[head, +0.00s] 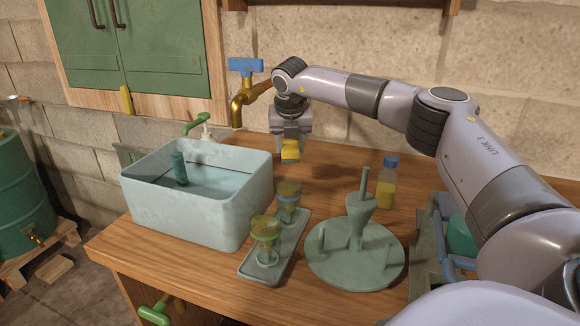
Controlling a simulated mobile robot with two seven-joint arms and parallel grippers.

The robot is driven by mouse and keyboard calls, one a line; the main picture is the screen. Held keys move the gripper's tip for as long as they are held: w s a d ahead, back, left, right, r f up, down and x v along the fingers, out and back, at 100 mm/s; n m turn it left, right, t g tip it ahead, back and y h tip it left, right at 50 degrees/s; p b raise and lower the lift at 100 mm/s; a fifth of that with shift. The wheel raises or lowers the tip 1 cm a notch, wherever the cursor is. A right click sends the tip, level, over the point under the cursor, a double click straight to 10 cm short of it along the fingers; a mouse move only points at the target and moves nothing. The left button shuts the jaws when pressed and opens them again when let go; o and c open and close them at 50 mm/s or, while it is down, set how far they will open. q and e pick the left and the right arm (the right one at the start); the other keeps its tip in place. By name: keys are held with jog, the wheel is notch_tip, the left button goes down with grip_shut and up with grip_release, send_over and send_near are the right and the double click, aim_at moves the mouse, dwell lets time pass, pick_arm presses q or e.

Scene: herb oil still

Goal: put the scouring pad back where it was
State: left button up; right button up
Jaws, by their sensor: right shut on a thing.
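The scouring pad (290,152) is a small yellow block with a darker side. My right gripper (291,142) points down and is shut on it. It holds the pad near the back of the wooden counter, right of the basin and below the brass tap's level. I cannot tell whether the pad touches the counter. My left gripper is out of view.
A pale blue basin (172,216) with a dark green upright piece inside stands at left. A tray (290,256) with two glasses, a round green stand (330,267) with a funnel, and a blue-capped bottle (387,190) stand in front. A brass tap (240,104) projects from the wall.

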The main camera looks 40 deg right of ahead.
aim_at(290, 150)
jog(key=shift+f, duration=3.05)
jog(key=shift+f, duration=0.1)
jog(key=o, duration=1)
jog(key=v, duration=1.1)
jog(key=shift+w, duration=0.1)
jog(key=shift+s+a+r, duration=0.15)
jog(key=shift+s+r, duration=0.05)
jog(key=shift+r, duration=0.4)
jog(key=shift+f, duration=0.1)
